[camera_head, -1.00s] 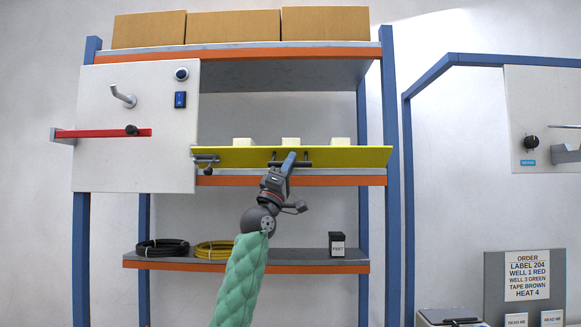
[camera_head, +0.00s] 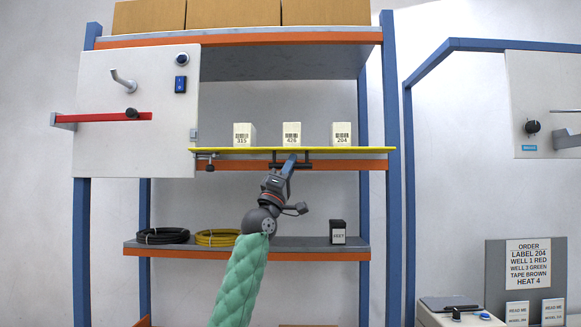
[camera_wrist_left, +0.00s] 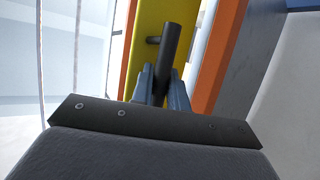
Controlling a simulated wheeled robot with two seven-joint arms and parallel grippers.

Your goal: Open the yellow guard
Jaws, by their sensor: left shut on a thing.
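The yellow guard (camera_head: 365,150) shows in the head view as a thin, nearly edge-on strip along the front of the middle shelf. It is swung down to about level, and three labelled white boxes behind it are uncovered: 315 (camera_head: 244,135), 426 (camera_head: 291,134) and 204 (camera_head: 341,134). My left gripper (camera_head: 290,161) is shut on the guard's dark bar handle (camera_head: 276,165) from below. In the left wrist view the fingers (camera_wrist_left: 160,85) straddle the handle (camera_wrist_left: 172,45), with the yellow guard (camera_wrist_left: 145,40) behind. My right gripper is in neither view.
A white panel (camera_head: 130,75) with a red slot and a blue switch is at left. A small dark knob (camera_head: 210,165) hangs at the guard's left end. The lower shelf (camera_head: 290,244) holds cable coils and a black box (camera_head: 338,232). An order sign (camera_head: 528,265) stands right.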

